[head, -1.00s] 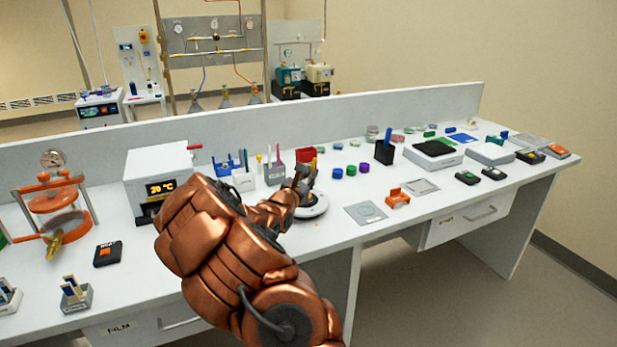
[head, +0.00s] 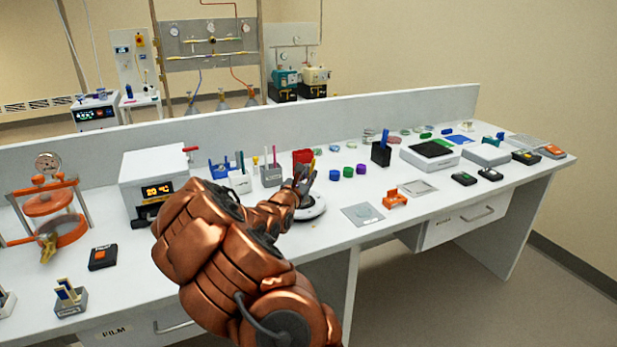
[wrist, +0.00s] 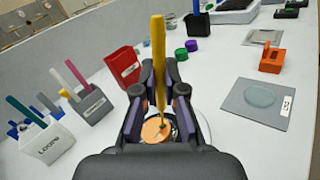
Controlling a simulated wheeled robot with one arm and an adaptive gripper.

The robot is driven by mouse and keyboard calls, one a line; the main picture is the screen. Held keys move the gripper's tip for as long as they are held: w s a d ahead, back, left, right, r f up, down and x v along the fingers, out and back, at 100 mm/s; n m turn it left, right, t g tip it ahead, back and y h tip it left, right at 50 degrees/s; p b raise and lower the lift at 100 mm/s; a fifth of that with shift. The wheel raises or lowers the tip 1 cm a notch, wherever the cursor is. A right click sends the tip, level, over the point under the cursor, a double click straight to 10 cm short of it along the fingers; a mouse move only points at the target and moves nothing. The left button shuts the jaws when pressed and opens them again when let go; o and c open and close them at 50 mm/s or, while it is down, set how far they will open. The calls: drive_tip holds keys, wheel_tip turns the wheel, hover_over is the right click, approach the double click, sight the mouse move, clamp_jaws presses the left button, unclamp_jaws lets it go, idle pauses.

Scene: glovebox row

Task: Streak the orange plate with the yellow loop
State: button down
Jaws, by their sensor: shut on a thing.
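My gripper (head: 303,186) (wrist: 160,100) is shut on the yellow loop (wrist: 158,50), whose handle stands upright between the fingers. The loop's top also shows above the gripper in the head view (head: 312,163). In the wrist view, the orange plate (wrist: 153,131) lies below and between the fingers, on a round white stand. The loop's lower end is over the plate; I cannot tell whether it touches. In the head view my gripper and arm hide the plate, and only the stand's rim (head: 314,210) shows.
The white LOOPS holder (wrist: 45,146) and a grey holder (wrist: 90,107) with coloured sticks stand left of my gripper. A red box (wrist: 122,66) is behind. Right lie a grey pad (wrist: 258,100), an orange holder (wrist: 272,58) and several coloured caps. Bare bench lies between them.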

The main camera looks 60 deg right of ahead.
drive_tip(key=shift+s+d+b, duration=0.2)
drive_tip(key=shift+d+b, duration=0.1)
drive_tip(key=shift+b, duration=0.05)
idle(0.3)
drive_tip(key=shift+w+d, duration=0.3)
idle(0.6)
drive_tip(key=shift+w+a, duration=0.5)
drive_tip(key=shift+a, duration=0.15)
drive_tip(key=shift+w+a, duration=0.45)
drive_tip(key=shift+a, duration=0.2)
idle(1.9)
drive_tip(key=shift+w+d, duration=0.2)
drive_tip(key=shift+w, duration=0.15)
idle(0.4)
drive_tip(key=shift+s+d+b, duration=0.65)
drive_tip(key=shift+d+b, duration=0.35)
drive_tip(key=shift+b, duration=0.05)
idle(1.4)
